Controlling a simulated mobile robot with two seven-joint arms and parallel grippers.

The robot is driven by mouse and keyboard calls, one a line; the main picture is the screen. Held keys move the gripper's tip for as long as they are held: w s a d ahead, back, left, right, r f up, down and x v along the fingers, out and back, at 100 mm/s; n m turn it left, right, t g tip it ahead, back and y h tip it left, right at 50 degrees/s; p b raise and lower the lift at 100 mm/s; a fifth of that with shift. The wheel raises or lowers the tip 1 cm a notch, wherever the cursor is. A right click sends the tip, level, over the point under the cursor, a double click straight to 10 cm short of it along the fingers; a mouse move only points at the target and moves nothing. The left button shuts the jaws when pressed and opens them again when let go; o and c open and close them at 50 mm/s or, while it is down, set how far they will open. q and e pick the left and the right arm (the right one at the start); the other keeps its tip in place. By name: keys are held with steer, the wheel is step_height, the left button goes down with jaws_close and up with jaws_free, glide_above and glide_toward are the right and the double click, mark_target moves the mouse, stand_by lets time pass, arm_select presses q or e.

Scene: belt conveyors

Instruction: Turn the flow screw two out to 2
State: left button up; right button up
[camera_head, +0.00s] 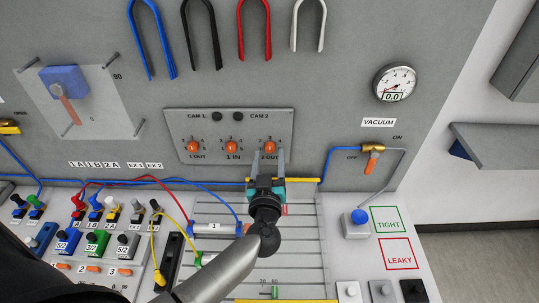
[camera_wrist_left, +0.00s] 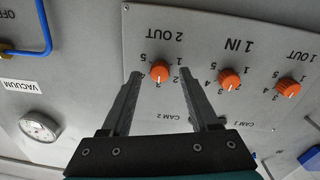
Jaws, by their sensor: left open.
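The flow screw two out is an orange knob (camera_head: 270,147) at the right end of a grey panel (camera_head: 220,121). In the left wrist view the same knob (camera_wrist_left: 159,72) appears upside down under its "2 OUT" label, with numbers around it. I cannot read its setting surely. My left gripper (camera_head: 268,154) is open just below and in front of the knob. In the left wrist view the gripper's fingertips (camera_wrist_left: 160,73) show on both sides of the knob, with gaps. I cannot tell whether the tips reach its depth. My right gripper is not in view.
The 1 IN knob (camera_head: 231,147) and the 1 OUT knob (camera_head: 193,147) sit left on the same panel. A vacuum gauge (camera_head: 395,82) and an orange-handled valve (camera_head: 372,155) are to the right. Coloured hoses and a slotted bench (camera_head: 300,245) lie below.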

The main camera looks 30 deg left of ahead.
arm_select(q)
steer(key=shift+w+a, duration=0.25)
steer(key=shift+w, duration=0.35)
steer(key=shift+c, duration=0.2)
jaws_close()
